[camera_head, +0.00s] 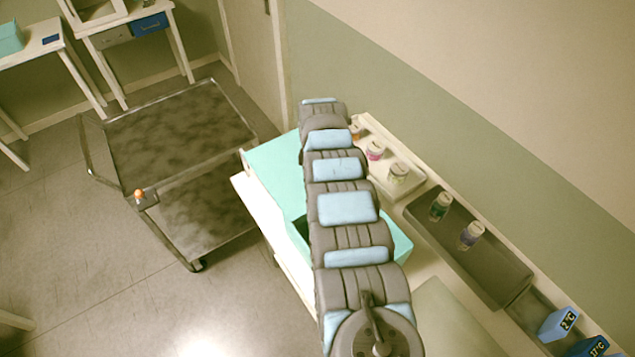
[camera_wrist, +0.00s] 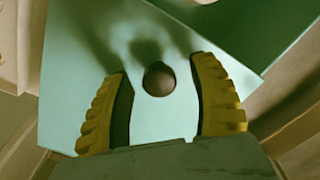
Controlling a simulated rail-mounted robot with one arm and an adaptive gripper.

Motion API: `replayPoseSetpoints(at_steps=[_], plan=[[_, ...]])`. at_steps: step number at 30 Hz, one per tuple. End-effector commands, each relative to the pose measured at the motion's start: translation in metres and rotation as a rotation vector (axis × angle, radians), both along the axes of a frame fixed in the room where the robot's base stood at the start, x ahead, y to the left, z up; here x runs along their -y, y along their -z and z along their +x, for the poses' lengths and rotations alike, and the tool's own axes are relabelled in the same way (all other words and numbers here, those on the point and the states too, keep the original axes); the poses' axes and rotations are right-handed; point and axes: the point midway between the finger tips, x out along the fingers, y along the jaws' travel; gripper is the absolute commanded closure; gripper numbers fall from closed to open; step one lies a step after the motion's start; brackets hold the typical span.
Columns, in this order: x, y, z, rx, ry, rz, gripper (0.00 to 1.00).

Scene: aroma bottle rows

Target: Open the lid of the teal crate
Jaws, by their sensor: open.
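The teal crate (camera_head: 402,245) stands on the pale table, largely hidden behind my arm in the head view. A broad teal panel (camera_head: 275,165), apparently its lid, shows left of the arm, with a dark patch beside its lower end. I cannot tell whether that patch is a gap or shadow. In the wrist view the teal surface (camera_wrist: 75,60) fills most of the picture and bears a round brown knob (camera_wrist: 158,79). My gripper (camera_wrist: 160,68) is open, its two yellow fingers on either side of the knob. Contact with it is not clear. The head view hides the gripper.
A dark tray (camera_head: 470,265) with two bottles stands right of the crate. A pale tray (camera_head: 405,185) with several small bottles is behind it. Blue display blocks (camera_head: 560,322) sit at lower right. A metal cart (camera_head: 180,125) stands left; the floor before it is clear.

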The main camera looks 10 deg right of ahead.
Motion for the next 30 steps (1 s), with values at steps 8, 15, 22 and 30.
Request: replayPoseSetpoints(at_steps=[8, 15, 22, 30], plan=[[0.000, -0.017, 0.001, 0.003, 0.000, 0.001, 0.40], [0.002, -0.057, 0.002, 0.006, 0.002, -0.002, 0.40], [0.001, -0.095, 0.000, 0.001, 0.000, 0.000, 0.40], [0.000, -0.119, 0.000, 0.002, 0.000, -0.001, 0.40]])
